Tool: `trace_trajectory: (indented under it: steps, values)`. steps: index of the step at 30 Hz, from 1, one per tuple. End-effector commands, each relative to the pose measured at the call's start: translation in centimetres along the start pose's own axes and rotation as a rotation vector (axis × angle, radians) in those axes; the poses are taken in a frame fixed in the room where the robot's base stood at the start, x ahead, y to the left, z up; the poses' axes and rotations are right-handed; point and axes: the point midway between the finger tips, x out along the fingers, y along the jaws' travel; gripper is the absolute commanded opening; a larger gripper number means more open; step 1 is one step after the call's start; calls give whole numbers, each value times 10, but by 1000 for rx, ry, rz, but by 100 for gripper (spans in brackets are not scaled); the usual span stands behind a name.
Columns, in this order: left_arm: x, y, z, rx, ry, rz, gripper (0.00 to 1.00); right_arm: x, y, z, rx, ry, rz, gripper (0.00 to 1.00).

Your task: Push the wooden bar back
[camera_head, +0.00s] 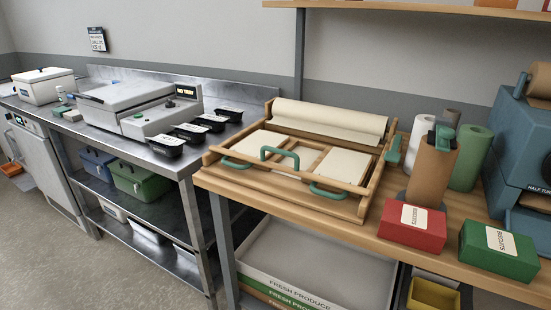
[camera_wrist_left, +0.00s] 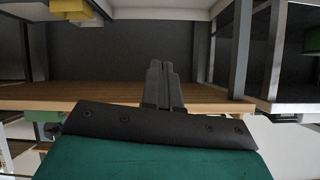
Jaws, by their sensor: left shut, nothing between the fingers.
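The wooden bar (camera_head: 342,183) lies across the front part of a wooden frame (camera_head: 372,192) on the wooden table. A green handle (camera_head: 280,150) stands up near the bar's middle. A roll of cream paper (camera_head: 330,122) lies at the back of the frame, with cream sheets (camera_head: 258,146) between it and the bar. My left gripper (camera_wrist_left: 157,66) shows only in the left wrist view, its dark fingers together and empty. The table edge (camera_wrist_left: 110,97) is close to it in that view; the bar is not visible there. My right gripper is in neither view.
Red (camera_head: 413,227) and green (camera_head: 499,250) boxes, a brown roll (camera_head: 432,171) and a blue machine (camera_head: 519,135) stand right of the frame. A steel counter (camera_head: 150,153) with black trays is on the left. Below the table are a crate and a yellow bin (camera_head: 432,296).

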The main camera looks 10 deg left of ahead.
Motion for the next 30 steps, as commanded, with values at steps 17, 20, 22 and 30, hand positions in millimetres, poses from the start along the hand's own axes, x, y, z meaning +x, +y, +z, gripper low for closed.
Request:
trace_trajectory:
  steps: [17, 20, 22, 30]
  values:
    - [32, -92, -258, 1135, 274, -133, 0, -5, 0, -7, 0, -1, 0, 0]
    - [25, -112, -282, 1266, 262, -194, 0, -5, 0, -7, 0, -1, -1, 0]
    - [21, -124, -293, 1329, 252, -227, 0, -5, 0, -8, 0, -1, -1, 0]
    - [23, -137, -308, 1401, 235, -267, 0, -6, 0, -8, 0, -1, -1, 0]
